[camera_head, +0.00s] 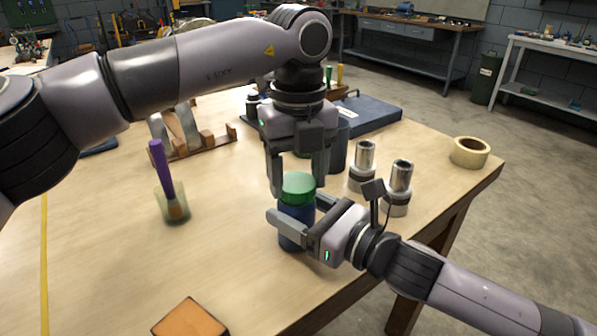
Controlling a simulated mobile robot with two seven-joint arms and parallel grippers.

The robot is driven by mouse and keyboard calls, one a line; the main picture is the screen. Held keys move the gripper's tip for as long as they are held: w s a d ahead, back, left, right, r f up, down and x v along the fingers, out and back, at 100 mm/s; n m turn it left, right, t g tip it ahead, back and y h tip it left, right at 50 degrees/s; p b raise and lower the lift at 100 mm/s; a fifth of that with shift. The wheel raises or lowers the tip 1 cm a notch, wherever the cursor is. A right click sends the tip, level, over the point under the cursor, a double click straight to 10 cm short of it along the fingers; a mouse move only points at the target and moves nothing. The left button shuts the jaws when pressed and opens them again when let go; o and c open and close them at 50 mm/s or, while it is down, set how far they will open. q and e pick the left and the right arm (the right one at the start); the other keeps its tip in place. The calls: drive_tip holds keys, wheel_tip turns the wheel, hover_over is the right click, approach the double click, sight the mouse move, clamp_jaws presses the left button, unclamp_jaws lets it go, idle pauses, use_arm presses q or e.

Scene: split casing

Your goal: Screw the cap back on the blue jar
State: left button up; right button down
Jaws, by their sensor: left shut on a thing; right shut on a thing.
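The blue jar (289,240) stands upright near the table's right-hand edge. The green cap (298,184) sits at the top of the jar and looks level. My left gripper (297,178) points down from above, its two fingers on either side of the cap, shut on it. My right gripper (296,208) comes in from the right, shut on the upper body of the jar. Its near finger crosses the front of the jar and hides part of it. The seam between cap and jar shows only partly, so I cannot tell how tight the cap is.
Two metal cylinders (401,176) stand right of the jar, close to my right gripper. A tape roll (469,152) lies at the far right corner. A cup (172,205) with a purple-handled tool stands left. An orange-brown block (190,318) lies in front. The left front table is mostly clear.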

use_arm(q)
drive_tip(key=m, duration=1.1)
drive_tip(key=shift+a, duration=0.1)
drive_tip(key=m, duration=0.6)
drive_tip(key=shift+a, duration=0.1)
drive_tip(key=m, duration=0.6)
drive_tip(key=shift+w, duration=0.1)
drive_tip(key=m, duration=0.4)
drive_tip(key=shift+w+m, duration=0.1)
drive_tip(key=shift+m, duration=0.3)
drive_tip(key=m, duration=0.6)
drive_tip(key=shift+f, duration=0.1)
drive_tip(key=m, duration=0.4)
drive_tip(key=shift+w+m, duration=0.1)
drive_tip(key=shift+m, duration=0.3)
drive_tip(key=m, duration=0.5)
drive_tip(key=shift+d+m, duration=0.2)
drive_tip(key=shift+m, duration=0.1)
drive_tip(key=o, duration=1)
